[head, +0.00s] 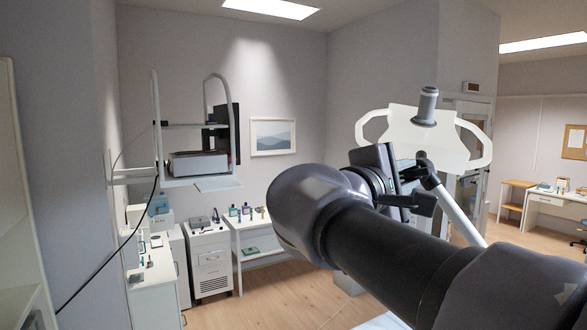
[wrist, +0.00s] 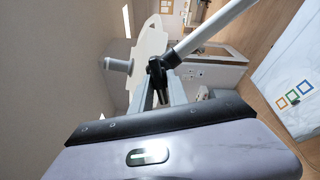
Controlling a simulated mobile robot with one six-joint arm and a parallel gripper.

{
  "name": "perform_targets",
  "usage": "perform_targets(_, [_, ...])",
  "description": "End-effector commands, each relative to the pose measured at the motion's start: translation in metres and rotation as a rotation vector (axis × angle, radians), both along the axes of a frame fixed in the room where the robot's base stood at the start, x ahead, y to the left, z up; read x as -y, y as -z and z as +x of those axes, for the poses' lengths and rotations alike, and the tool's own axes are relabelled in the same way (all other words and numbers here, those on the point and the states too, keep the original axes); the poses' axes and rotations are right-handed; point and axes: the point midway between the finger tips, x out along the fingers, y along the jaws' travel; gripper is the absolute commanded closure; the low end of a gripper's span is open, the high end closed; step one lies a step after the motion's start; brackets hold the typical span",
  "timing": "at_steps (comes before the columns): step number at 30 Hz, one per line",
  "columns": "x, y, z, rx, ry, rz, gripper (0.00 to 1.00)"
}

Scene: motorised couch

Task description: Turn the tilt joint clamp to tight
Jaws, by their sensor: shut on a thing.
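The tilt joint clamp (wrist: 157,72) is a small black part at the lower end of a pale pole (wrist: 212,27) in the wrist view. My gripper (wrist: 163,96) has its two grey fingers closed on the clamp's near side. In the head view my gripper (head: 412,188) reaches the black clamp (head: 424,164) at the upper end of the slanting pole (head: 458,212). My wrist and the fingers hide part of it. How far the clamp is turned cannot be told.
A white panel with looped side handles and a grey cylinder (head: 428,105) stands just behind the clamp. Wooden floor (head: 262,305) is open at the lower middle.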

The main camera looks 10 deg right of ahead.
Motion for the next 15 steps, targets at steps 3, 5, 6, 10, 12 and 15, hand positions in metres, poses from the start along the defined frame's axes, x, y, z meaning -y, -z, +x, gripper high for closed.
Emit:
perform_targets(3, [-0.0002, -0.0009, 0.0001, -0.015, -0.001, -0.014, 1.00])
perform_targets(5, [-0.0002, -0.0008, 0.0000, -0.022, -0.001, -0.019, 1.00])
perform_targets(6, [-0.0001, -0.0007, 0.0000, -0.024, -0.001, -0.021, 1.00])
perform_targets(10, [-0.0002, -0.0005, 0.0000, -0.027, -0.001, -0.024, 1.00])
perform_targets(12, [-0.0001, -0.0005, 0.0001, -0.028, -0.001, -0.024, 1.00])
perform_targets(15, [-0.0001, -0.0004, 0.0001, -0.027, -0.001, -0.024, 1.00])
